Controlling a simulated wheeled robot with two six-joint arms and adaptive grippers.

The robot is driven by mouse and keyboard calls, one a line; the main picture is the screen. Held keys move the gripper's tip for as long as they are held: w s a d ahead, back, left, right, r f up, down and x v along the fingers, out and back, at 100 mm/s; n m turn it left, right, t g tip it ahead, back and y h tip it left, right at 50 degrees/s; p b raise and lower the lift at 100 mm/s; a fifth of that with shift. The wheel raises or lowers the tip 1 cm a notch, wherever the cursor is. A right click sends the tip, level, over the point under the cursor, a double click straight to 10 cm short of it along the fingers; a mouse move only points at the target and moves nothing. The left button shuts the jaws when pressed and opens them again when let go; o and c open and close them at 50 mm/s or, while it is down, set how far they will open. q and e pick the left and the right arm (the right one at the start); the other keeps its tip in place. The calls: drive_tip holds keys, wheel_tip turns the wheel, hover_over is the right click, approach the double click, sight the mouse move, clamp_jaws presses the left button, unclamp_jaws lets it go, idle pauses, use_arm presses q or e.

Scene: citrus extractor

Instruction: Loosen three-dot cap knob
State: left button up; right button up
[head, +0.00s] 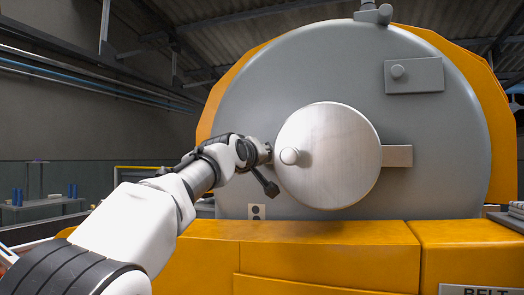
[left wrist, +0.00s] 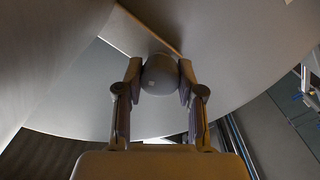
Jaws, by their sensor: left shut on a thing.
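My left gripper (head: 267,153) is at the left edge of the round pale cover disc (head: 335,165) on the machine's grey drum face. In the left wrist view its two fingers (left wrist: 160,78) are shut around the sides of a rounded grey knob (left wrist: 160,72). That knob is in front of a flat plate with a brown edge. My right gripper is not in view.
A small plate (head: 257,211) with two dark dots is below the gripper. A knob (head: 398,71) on a rectangular plate is at upper right. A bar (head: 397,156) sticks out right of the disc. A yellow housing (head: 310,255) spans the front below.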

use_arm(q)
drive_tip(key=shift+n, duration=0.4)
drive_tip(key=o, duration=1.1)
drive_tip(key=shift+f, duration=0.1)
drive_tip(key=shift+o, duration=0.3)
drive_tip(key=shift+w+d, duration=0.15)
drive_tip(key=shift+w, duration=0.05)
drive_tip(key=shift+s, duration=0.25)
drive_tip(key=v, duration=1.1)
drive_tip(key=shift+s, duration=0.25)
